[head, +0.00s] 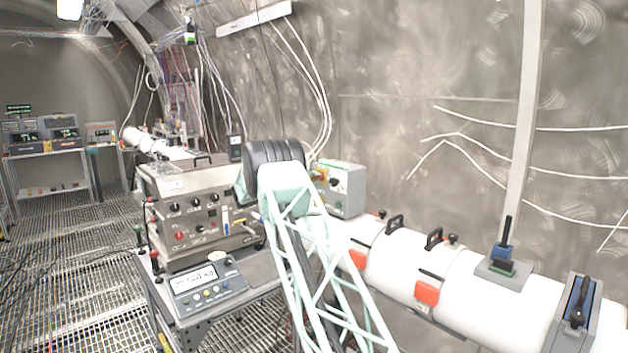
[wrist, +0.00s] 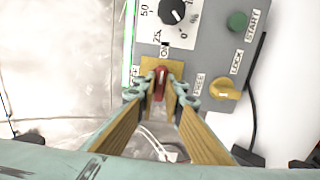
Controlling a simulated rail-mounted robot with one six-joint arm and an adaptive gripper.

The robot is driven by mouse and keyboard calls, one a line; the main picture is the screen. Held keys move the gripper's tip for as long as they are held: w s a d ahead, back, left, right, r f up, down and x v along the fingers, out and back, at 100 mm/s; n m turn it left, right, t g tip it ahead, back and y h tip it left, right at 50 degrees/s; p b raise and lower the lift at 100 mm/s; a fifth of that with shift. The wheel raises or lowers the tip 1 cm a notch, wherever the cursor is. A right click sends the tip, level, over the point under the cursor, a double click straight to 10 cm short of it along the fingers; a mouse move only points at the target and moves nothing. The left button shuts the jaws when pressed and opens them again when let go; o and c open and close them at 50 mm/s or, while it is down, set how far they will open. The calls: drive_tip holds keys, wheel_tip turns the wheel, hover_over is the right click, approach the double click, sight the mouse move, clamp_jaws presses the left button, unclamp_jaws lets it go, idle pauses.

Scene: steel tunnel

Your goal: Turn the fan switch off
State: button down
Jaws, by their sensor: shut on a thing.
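The switch is a small red lever (wrist: 160,78) on a yellow plate (wrist: 148,64), on the front of a grey control box (wrist: 205,62). The word ON is printed above the plate; no fan label can be read. The two fingers of my gripper (wrist: 160,96) come in from below and are closed on the red lever, one on each side. The lever's lower end is partly hidden, and its exact position is hard to tell. In the head view the control box (head: 346,192) stands behind my arm, which hides my gripper.
On the box, a black dial (wrist: 172,11) is above the switch, a yellow knob (wrist: 224,89) marked LOCK and FREE is to the right, and a green START button (wrist: 237,21) is upper right. A white pipe (head: 455,272) with handles runs along the wall.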

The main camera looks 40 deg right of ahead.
drive_tip(key=shift+n, duration=0.5)
drive_tip(key=shift+n+p, duration=3.9)
drive_tip(key=shift+n, duration=4.6)
drive_tip(key=c, duration=2.7)
unclamp_jaws()
drive_tip(key=shift+a, duration=0.15)
